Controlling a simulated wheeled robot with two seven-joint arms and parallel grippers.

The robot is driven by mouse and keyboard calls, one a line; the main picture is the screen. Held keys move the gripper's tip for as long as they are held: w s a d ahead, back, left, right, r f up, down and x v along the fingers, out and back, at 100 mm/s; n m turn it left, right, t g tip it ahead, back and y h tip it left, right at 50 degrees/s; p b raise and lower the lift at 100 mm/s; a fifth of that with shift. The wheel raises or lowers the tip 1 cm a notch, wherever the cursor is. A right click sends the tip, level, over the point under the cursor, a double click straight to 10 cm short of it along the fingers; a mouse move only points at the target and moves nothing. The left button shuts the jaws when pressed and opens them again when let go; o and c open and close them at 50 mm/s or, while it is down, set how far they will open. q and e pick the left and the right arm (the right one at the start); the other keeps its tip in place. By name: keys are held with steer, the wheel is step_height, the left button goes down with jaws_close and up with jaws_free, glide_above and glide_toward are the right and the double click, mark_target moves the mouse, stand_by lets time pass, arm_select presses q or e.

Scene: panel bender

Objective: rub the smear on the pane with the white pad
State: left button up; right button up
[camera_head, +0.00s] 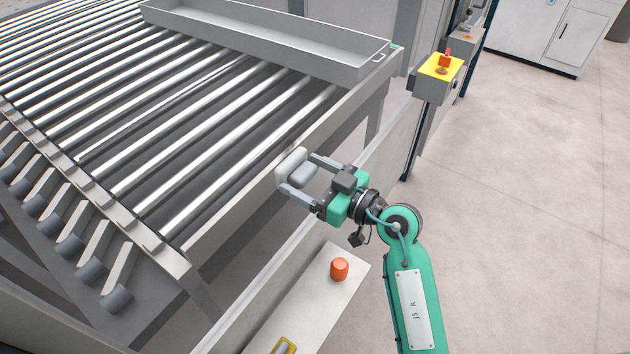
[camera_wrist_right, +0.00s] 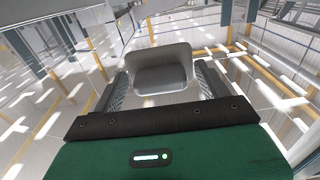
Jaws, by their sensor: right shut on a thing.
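The white pad (camera_head: 289,167) has a grey grip block (camera_head: 303,174) on its back. My right gripper (camera_head: 300,172) is shut on this block, one finger on each side, and holds the pad upright beside the roller table. In the right wrist view the pad (camera_wrist_right: 160,50) shows as a pale rounded plate beyond the dark grip block (camera_wrist_right: 161,79) between the fingers. I cannot clearly make out the pane or the smear, nor whether the pad touches glass. My left gripper is in neither view.
A roller table (camera_head: 230,225) fills the left, with a long grey tray (camera_head: 270,50) at its back. A yellow box with a red switch (camera_head: 441,66) stands right of it. An orange cap (camera_head: 339,269) sits on a pale ledge (camera_head: 315,310) below my gripper. The floor at right is clear.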

steer(key=shift+p+x, duration=0.85)
steer(key=shift+x, duration=0.15)
stand_by(0.5)
